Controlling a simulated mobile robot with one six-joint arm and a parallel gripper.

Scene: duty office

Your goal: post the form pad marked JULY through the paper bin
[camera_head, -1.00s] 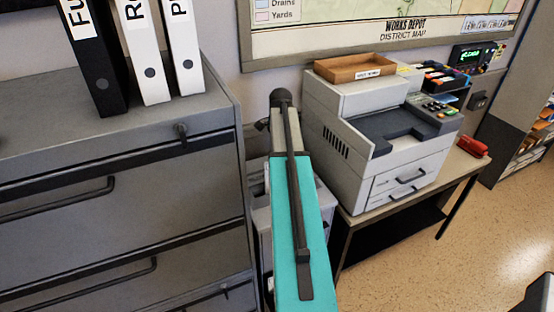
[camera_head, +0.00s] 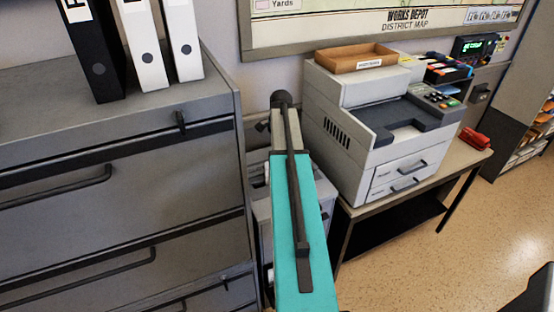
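No form pad marked JULY can be made out in the head view. A grey bin-like container (camera_head: 262,212) stands on the floor in the gap between the filing cabinet and the printer table. My teal arm covers much of it, and I cannot tell whether it is the paper bin. A small white patch shows near its top, too hidden to identify. My arm reaches up the middle of the picture. My gripper is not visible, so what it holds cannot be seen.
A grey filing cabinet (camera_head: 110,185) with binders (camera_head: 145,45) on top fills the left. A printer (camera_head: 375,135) stands on a table (camera_head: 360,212) at right. A wooden tray (camera_head: 356,58) is on the printer, a red stapler-like object (camera_head: 474,138) beside it. Floor (camera_head: 460,250) is clear at right.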

